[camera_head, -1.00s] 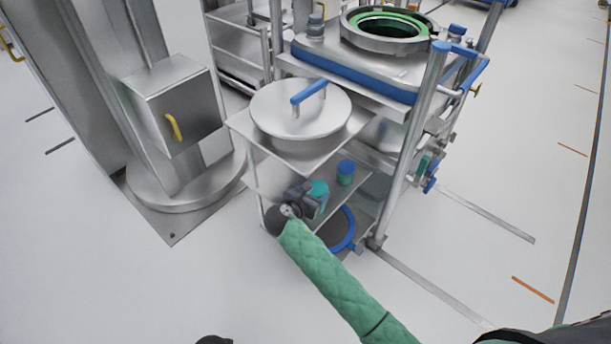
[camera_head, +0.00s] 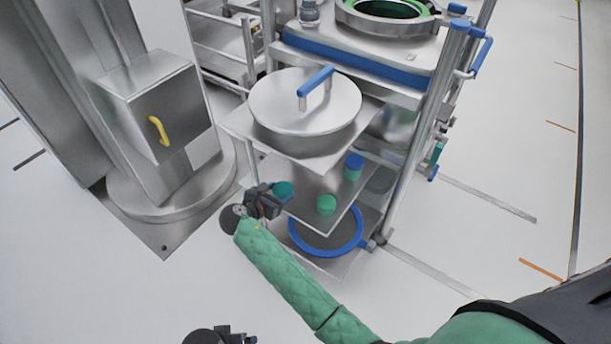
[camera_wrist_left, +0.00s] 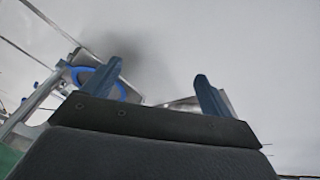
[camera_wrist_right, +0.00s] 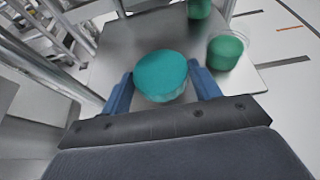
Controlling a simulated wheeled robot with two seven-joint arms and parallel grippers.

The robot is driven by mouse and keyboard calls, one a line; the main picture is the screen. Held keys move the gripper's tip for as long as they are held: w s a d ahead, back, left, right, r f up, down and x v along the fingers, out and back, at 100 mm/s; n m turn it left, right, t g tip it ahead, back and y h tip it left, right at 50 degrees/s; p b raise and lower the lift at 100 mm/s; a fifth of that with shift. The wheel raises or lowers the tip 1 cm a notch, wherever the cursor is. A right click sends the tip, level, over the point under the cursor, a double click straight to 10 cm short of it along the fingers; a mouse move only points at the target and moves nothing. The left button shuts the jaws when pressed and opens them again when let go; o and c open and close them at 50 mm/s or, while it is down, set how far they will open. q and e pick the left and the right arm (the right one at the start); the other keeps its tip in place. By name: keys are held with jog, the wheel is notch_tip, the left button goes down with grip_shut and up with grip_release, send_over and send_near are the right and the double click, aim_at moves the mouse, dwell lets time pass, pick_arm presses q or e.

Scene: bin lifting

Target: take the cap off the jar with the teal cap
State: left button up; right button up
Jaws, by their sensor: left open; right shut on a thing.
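My right gripper (camera_head: 275,192) is shut on the teal cap (camera_head: 283,188). The cap also shows between its fingers in the right wrist view (camera_wrist_right: 162,75). A short green jar (camera_head: 326,205) stands upright on the middle shelf, to the right of the held cap and apart from it, with no teal cap on it. It also shows in the right wrist view (camera_wrist_right: 226,50). My left gripper (camera_wrist_left: 150,85) is open and empty in the left wrist view, away from the jars. Part of it shows at the bottom edge of the head view (camera_head: 225,336).
A jar with a blue cap (camera_head: 354,162) stands farther back on the same metal shelf (camera_head: 310,185). Above is a top shelf with a large blue-handled lid (camera_head: 285,105); below lies a blue ring (camera_head: 360,235). A post (camera_head: 408,150) bounds the right side. The floor in front is clear.

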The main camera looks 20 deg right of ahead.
notch_tip(320, 180, down, 4)
jog(key=b, duration=0.3)
jog(key=p, duration=0.1)
send_over(308, 177)
jog(key=shift+s+f, duration=0.1)
jog(key=shift+f, duration=0.1)
jog(key=shift+d, duration=0.1)
jog(key=shift+f, duration=0.25)
notch_tip(308, 177, down, 3)
jog(key=shift+r+p, duration=0.1)
jog(key=shift+p, duration=0.3)
pick_arm(q)
notch_tip(308, 177, up, 7)
jog(key=shift+s+a, duration=0.15)
jog(key=shift+a, duration=0.15)
